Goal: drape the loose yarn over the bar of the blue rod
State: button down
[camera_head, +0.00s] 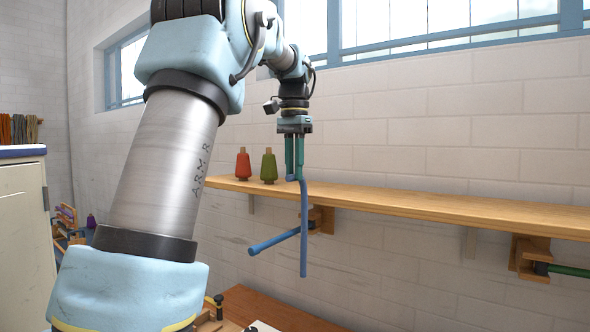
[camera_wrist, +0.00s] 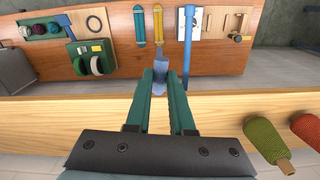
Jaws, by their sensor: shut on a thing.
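The loose yarn (camera_head: 304,255) is a blue strand hanging down from my gripper (camera_head: 296,178). My gripper's green fingers are shut on its upper end, just in front of the shelf edge. The blue rod (camera_head: 272,242) sticks out from a wooden bracket under the shelf. In the head view the hanging strand crosses the rod near its bracket end; I cannot tell whether they touch. In the wrist view the yarn (camera_wrist: 160,62) shows between the fingertips of my gripper (camera_wrist: 162,75), and the rod (camera_wrist: 187,35) runs just to its right.
A wooden shelf (camera_head: 420,200) runs along the wall, with a red cone (camera_head: 243,167) and a green cone (camera_head: 269,168) on it. A green rod (camera_head: 570,271) projects from another bracket (camera_head: 528,258) at right. A workbench (camera_wrist: 120,60) with tools lies below.

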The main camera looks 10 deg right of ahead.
jog(key=w+a+f, duration=0.1)
jog(key=w+a, duration=0.7)
jog(key=a, duration=0.1)
jog(key=shift+w+a+f, duration=0.2)
jog(key=shift+w+f, duration=0.05)
jog(key=shift+w, duration=0.1)
jog(key=shift+f, duration=0.1)
dwell(0.3)
notch_tip(320, 180, down, 9)
jog(key=w+a+b, duration=0.1)
jog(key=b, duration=0.1)
jog(key=shift+f, duration=0.15)
dwell(0.3)
notch_tip(320, 180, down, 16)
jog(key=s+d+b, duration=0.1)
jog(key=b, duration=0.7)
jog(key=shift+f+b, duration=0.25)
jog(key=shift+b, duration=0.05)
dwell(0.8)
grip_release()
dwell(0.8)
